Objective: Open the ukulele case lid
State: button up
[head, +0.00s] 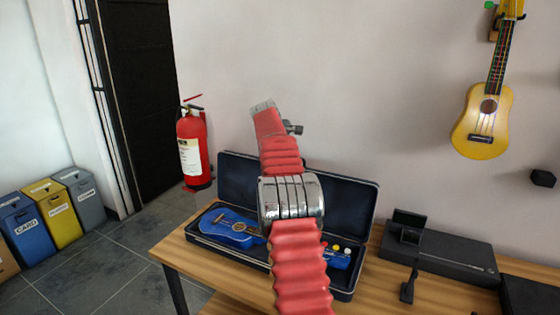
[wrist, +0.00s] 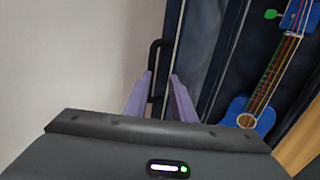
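The ukulele case (head: 348,293) lies on the wooden table with its dark lid (head: 342,200) standing up at the back. A blue ukulele (head: 229,226) lies in the case; it also shows at the right of the wrist view (wrist: 244,115). My arm hides the middle of the case and lid. In the wrist view, a black handle loop (wrist: 153,52) stands out beside the dark case edge. My gripper (wrist: 160,76) has its two lavender fingers apart, with part of the handle showing between them. I cannot tell whether either finger touches it. My gripper is hidden in the head view.
A black flat case (head: 440,258) and a small dark stand (head: 409,287) are on the table at right. A yellow ukulele (head: 484,120) hangs on the wall. A fire extinguisher (head: 194,150) and several bins (head: 55,208) stand at left.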

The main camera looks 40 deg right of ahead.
jog(key=shift+o, duration=0.5)
jog(key=shift+a, duration=0.1)
jog(key=v, duration=1.3)
jog(key=shift+a+r, duration=0.2)
jog(key=shift+s, duration=0.1)
jog(key=shift+c, duration=0.3)
